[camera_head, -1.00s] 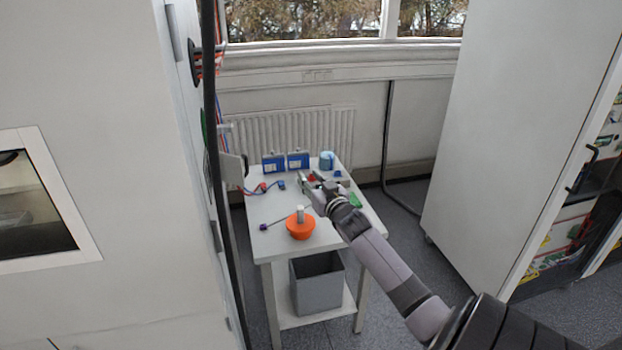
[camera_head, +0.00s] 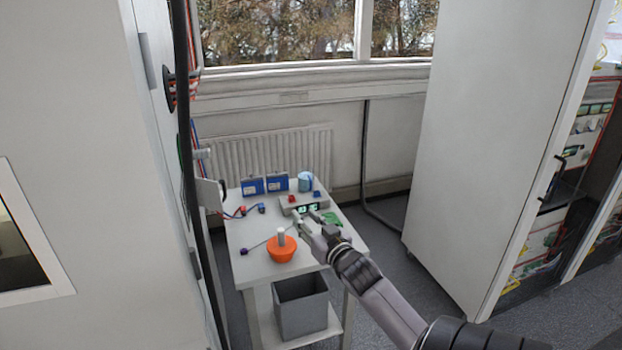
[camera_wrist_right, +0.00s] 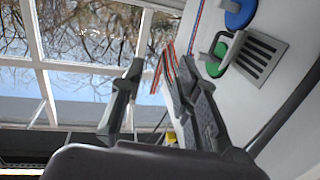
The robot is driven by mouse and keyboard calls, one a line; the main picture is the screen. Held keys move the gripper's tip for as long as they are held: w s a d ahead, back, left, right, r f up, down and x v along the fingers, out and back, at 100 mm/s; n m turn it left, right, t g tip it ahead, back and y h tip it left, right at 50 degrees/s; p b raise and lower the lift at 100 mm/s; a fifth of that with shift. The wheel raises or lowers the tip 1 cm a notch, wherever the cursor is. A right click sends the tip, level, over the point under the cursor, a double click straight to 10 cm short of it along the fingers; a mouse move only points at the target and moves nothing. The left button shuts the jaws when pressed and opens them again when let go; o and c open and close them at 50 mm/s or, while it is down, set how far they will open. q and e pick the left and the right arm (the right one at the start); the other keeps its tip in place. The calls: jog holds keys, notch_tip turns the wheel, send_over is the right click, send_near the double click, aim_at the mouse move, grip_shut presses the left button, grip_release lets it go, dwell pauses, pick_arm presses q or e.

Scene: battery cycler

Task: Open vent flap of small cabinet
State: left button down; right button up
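The side wall of a tall white cabinet (camera_head: 142,90) stands at the left in the head view. In the right wrist view, a grey slotted vent plate (camera_wrist_right: 256,56) sits on a white wall, beside a green disc (camera_wrist_right: 217,60) and a blue disc (camera_wrist_right: 239,12). I cannot tell whether the plate is the flap. In the head view a pale plate (camera_head: 209,194) sticks out from the cabinet side. My right gripper (camera_head: 299,224) is over the small table, apart from the cabinet. In the wrist view its fingers (camera_wrist_right: 158,95) are apart with nothing between them. My left gripper is out of view.
The white table (camera_head: 243,226) holds blue boxes (camera_head: 264,185), an orange bowl (camera_head: 282,249), a grey device with a display (camera_head: 303,205) and cables. A grey bin (camera_head: 301,307) stands on its lower shelf. A vertical black cable (camera_head: 184,130) runs along the cabinet. A large cabinet (camera_head: 480,130) stands at right.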

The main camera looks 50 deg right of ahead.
jog(key=shift+v, duration=1.05)
